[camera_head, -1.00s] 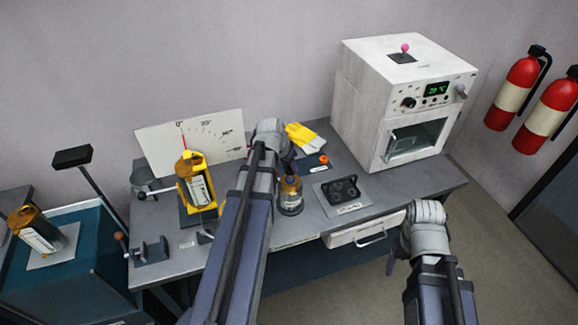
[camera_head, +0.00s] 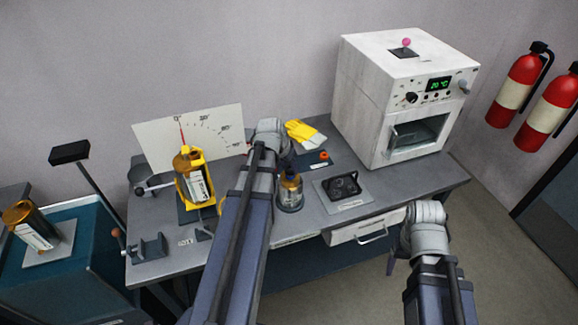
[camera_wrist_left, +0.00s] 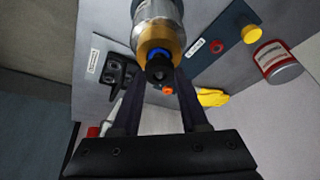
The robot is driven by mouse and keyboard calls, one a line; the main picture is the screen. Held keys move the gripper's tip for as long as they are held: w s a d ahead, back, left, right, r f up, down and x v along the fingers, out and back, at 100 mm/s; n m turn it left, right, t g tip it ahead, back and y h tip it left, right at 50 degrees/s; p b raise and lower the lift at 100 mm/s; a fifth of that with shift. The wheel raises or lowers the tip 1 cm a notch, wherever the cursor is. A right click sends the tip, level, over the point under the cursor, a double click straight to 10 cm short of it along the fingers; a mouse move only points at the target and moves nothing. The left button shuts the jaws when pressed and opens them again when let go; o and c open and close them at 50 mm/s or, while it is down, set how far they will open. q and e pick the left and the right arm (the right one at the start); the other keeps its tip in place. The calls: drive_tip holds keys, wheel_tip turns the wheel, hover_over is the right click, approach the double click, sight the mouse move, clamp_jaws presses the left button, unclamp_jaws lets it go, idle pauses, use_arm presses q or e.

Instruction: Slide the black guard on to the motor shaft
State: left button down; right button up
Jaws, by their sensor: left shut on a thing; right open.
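In the left wrist view, a small black piece (camera_wrist_left: 160,72), seemingly the guard, sits between the fingers of my left gripper (camera_wrist_left: 160,80), which is shut on it. A blue ring (camera_wrist_left: 161,52) and the amber and silver motor (camera_wrist_left: 152,24) show directly beyond it. The guard lines up closely with the motor end; I cannot tell how far it is on the shaft. In the head view an amber-topped unit (camera_head: 290,190), likely this motor, stands upright on the bench. The left gripper's fingers are hidden behind my arm there. My right gripper (camera_head: 391,262) is open and empty, in front of the bench.
A tray with black parts (camera_head: 343,186) lies right of the motor. A yellow pump holder (camera_head: 194,180) and dial board (camera_head: 215,132) stand left. Yellow gloves (camera_head: 305,134) lie behind, and a white oven (camera_head: 405,100) stands at the back right.

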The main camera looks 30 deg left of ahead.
use_arm(q)
drive_tip(key=shift+f, duration=0.4)
drive_tip(key=shift+c, duration=1.7)
unclamp_jaws()
drive_tip(key=shift+r, duration=0.1)
drive_tip(key=shift+r, duration=0.1)
drive_tip(key=p+v, duration=0.7)
drive_tip(key=shift+r, duration=0.35)
drive_tip(key=shift+s, duration=0.15)
drive_tip(key=shift+f, duration=0.1)
drive_tip(key=s+d+m+g, duration=0.1)
drive_tip(key=s+d, duration=0.3)
drive_tip(key=d, duration=0.6)
drive_tip(key=s+d+f+m+g+y, duration=0.1)
drive_tip(key=s+d, duration=0.3)
drive_tip(key=d, duration=0.6)
drive_tip(key=s+d+f+g, duration=0.1)
drive_tip(key=s+d+g, duration=0.2)
drive_tip(key=d, duration=0.7)
drive_tip(key=shift+s+d+m+y+b, duration=0.35)
drive_tip(key=shift+s+m+y+b, duration=0.1)
drive_tip(key=shift+s, duration=0.45)
